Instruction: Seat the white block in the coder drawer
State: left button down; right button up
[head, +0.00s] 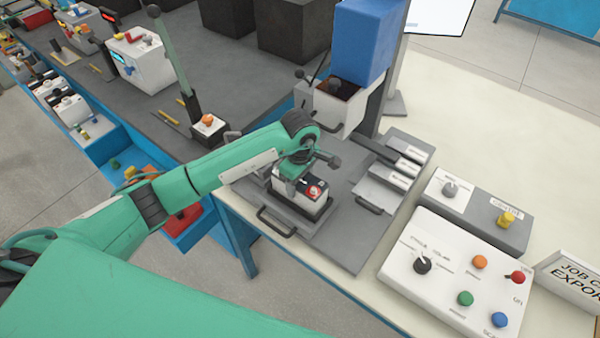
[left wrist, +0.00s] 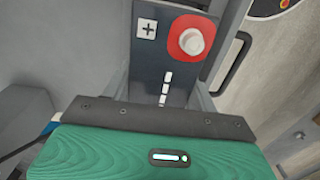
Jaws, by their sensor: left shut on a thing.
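The white block (head: 304,203) has a dark top with a red ring around a pale terminal. In the left wrist view its dark top (left wrist: 165,62) shows a plus mark and a row of white bars. My left gripper (head: 302,178) is shut on the block from above; its fingertips are mostly hidden. The block stands upright at the grey coder drawer (head: 283,215), whose handle faces the table's front edge. The block's lower edge is close to the drawer; I cannot tell whether it rests fully inside. My right gripper is not in view.
A machine with a blue hopper (head: 362,40) stands behind the drawer. Grey slotted plates (head: 388,188) lie to its right. A white control panel (head: 455,275) with coloured buttons is at the front right. A blue bin (head: 118,146) hangs below the dark bench at left.

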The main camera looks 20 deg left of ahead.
pick_arm(q)
jog(key=shift+r, duration=0.1)
jog(key=shift+c, duration=2.2)
grip_release()
jog(key=shift+r, duration=0.1)
notch_tip(320, 180, up, 12)
jog(key=b, duration=0.4)
jog(key=shift+d+f, duration=0.15)
jog(key=shift+f, duration=0.05)
